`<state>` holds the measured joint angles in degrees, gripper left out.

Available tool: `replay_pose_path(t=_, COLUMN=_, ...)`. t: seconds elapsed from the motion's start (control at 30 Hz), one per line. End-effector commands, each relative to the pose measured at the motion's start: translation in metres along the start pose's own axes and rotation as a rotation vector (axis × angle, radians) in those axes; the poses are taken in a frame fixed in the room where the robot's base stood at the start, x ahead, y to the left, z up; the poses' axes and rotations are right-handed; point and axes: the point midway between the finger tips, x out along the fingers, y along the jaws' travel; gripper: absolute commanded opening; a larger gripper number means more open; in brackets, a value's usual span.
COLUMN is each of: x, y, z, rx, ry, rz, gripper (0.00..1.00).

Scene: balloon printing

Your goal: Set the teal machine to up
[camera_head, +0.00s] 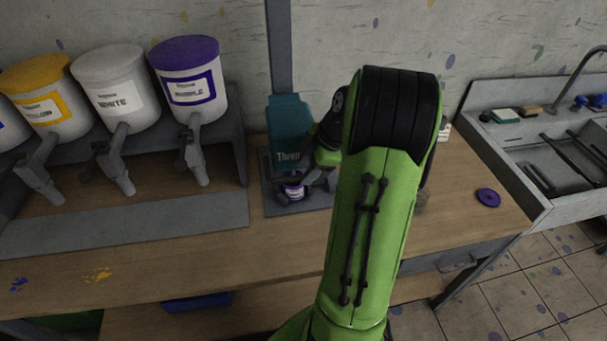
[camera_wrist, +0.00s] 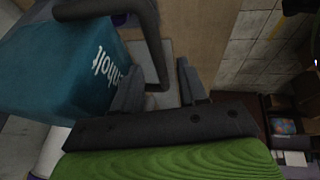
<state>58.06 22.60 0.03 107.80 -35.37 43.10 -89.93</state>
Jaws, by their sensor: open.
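The teal machine (camera_head: 290,125) stands on a grey base plate on the wooden workbench, against a grey post. Its teal body (camera_wrist: 70,62) with white lettering fills the left of the wrist view. A dark bent bar (camera_wrist: 150,32), looking like the machine's handle, runs down between my fingers in the wrist view; whether it touches them I cannot tell. My gripper (camera_wrist: 160,80) is open. In the head view it is at the machine's right side, partly hidden by my green arm. A small jar with a purple label (camera_head: 293,189) sits under the machine's body.
Paint dispensers, yellow (camera_head: 38,88), white (camera_head: 110,85) and purple (camera_head: 190,80), stand left of the machine. A purple lid (camera_head: 488,197) lies on the right of the bench. A sink (camera_head: 565,150) adjoins at right. The bench front is mostly clear.

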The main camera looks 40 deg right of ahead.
Motion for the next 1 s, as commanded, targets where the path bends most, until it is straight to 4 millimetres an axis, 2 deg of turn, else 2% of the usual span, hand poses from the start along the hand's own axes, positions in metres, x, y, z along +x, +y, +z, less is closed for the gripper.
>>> replay_pose_path(t=0.13, x=0.016, y=0.000, z=0.000, rx=0.000, ry=0.000, rz=-0.001, gripper=0.42)
replay_pose_path(t=0.4, x=0.018, y=0.000, z=0.000, rx=0.000, ry=-0.001, rz=0.001, gripper=0.42)
replay_pose_path(t=0.6, x=0.018, y=0.000, z=0.000, rx=0.000, ry=-0.001, rz=0.001, gripper=0.12)
replay_pose_path(t=0.7, x=0.017, y=0.000, z=0.000, rx=0.000, ry=-0.001, rz=0.001, gripper=0.00)
replay_pose_path(t=1.0, x=0.016, y=0.001, z=-0.001, rx=0.000, ry=0.000, rz=0.001, gripper=0.00)
